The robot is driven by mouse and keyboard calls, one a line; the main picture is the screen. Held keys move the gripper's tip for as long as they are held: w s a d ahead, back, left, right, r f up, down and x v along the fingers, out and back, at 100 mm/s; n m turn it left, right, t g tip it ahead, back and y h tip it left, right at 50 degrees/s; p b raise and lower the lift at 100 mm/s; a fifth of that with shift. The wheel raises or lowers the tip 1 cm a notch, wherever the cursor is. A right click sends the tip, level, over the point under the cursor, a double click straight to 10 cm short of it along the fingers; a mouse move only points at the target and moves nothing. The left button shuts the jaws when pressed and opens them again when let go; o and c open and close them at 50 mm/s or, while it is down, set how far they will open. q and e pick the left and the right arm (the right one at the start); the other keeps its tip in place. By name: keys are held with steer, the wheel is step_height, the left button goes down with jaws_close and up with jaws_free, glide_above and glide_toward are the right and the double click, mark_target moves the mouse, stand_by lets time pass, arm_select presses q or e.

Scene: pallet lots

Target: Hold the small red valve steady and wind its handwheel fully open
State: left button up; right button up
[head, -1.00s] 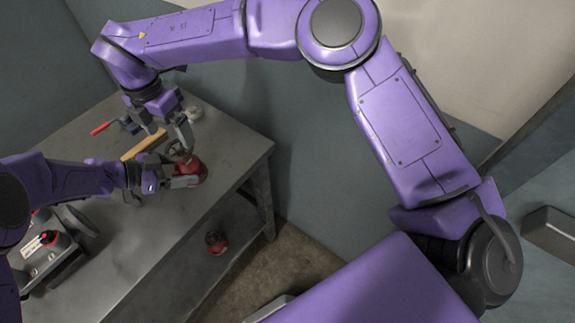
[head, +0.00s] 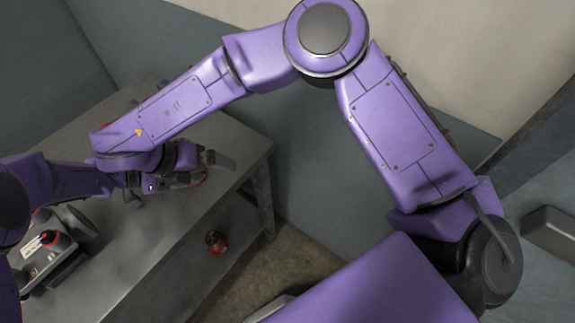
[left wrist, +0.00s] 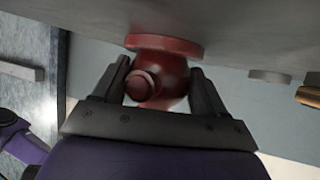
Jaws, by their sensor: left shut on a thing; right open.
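The small red valve (left wrist: 165,62) sits between the fingers of my left gripper (left wrist: 160,84) in the left wrist view, its flange against the bench surface and a round red port facing the camera. The left gripper is shut on the valve body. In the head view only a sliver of the red valve (head: 204,177) shows. My right gripper (head: 219,162) is open over the valve, its grey fingers pointing right. It and its wrist hide the handwheel in the head view. The handwheel is also out of sight in the left wrist view.
The grey metal bench (head: 170,240) has clear top toward its front right. A device with red and white parts (head: 45,243) stands at the left. Another red object (head: 216,241) is below the bench edge. A brown cylinder (left wrist: 308,95) lies right of the valve in the left wrist view.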

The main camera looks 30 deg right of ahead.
steer(key=s+d+f+n+t, duration=0.2)
steer(key=d+f+n+t, duration=0.1)
steer(key=d+f+n, duration=0.5)
steer(key=s+d+f+n+t, duration=0.3)
steer(key=d+f+n, duration=0.6)
steer(key=f+n, duration=0.3)
steer(key=shift+s+n, duration=0.35)
steer(key=shift+n, duration=0.05)
steer(key=shift+a, duration=0.1)
